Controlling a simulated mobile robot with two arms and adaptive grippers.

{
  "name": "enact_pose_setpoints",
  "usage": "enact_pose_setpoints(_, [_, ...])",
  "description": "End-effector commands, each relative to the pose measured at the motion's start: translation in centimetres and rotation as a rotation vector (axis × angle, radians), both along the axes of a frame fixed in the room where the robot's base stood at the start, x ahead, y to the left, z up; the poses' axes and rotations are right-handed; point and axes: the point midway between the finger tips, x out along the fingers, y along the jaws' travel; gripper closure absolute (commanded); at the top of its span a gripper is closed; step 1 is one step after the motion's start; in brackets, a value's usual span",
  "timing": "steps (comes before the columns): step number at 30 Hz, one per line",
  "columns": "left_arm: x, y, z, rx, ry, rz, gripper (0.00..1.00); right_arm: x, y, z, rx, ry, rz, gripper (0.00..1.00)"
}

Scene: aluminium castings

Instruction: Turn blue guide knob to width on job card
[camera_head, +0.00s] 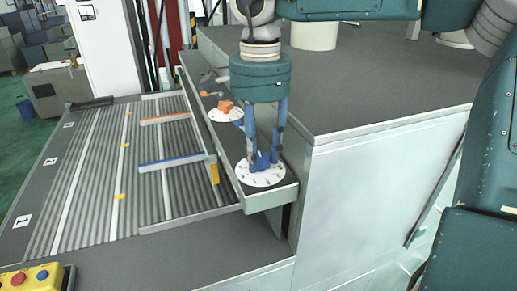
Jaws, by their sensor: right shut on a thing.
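The blue guide knob (262,161) stands on a white dial (262,178) at the near end of a grey ledge. My right gripper (264,156) comes down from above, its blue-grey fingers shut on the knob. The fingers hide part of the knob and dial, and the dial marks are too small to read. A blue guide bar (178,162) lies across the ribbed conveyor bed. I cannot make out a job card. My left gripper is not in view.
An orange knob (226,106) on another white dial sits farther back on the ledge. An orange guide bar (166,117) crosses the bed. The grey cabinet top (390,95) borders the ledge on the right. A yellow button box (32,278) is at bottom left.

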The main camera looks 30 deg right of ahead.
Motion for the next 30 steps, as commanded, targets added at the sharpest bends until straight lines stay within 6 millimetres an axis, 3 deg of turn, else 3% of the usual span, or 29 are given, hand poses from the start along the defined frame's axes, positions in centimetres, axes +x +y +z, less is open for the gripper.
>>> enact_pose_setpoints(15, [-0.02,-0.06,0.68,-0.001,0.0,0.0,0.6,0.05,-0.2,-0.01,-0.002,0.003,0.405,0.93])
enact_pose_setpoints(30, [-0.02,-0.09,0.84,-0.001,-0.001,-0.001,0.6,0.21,-0.2,0.06,-0.004,-0.002,0.529,0.93])
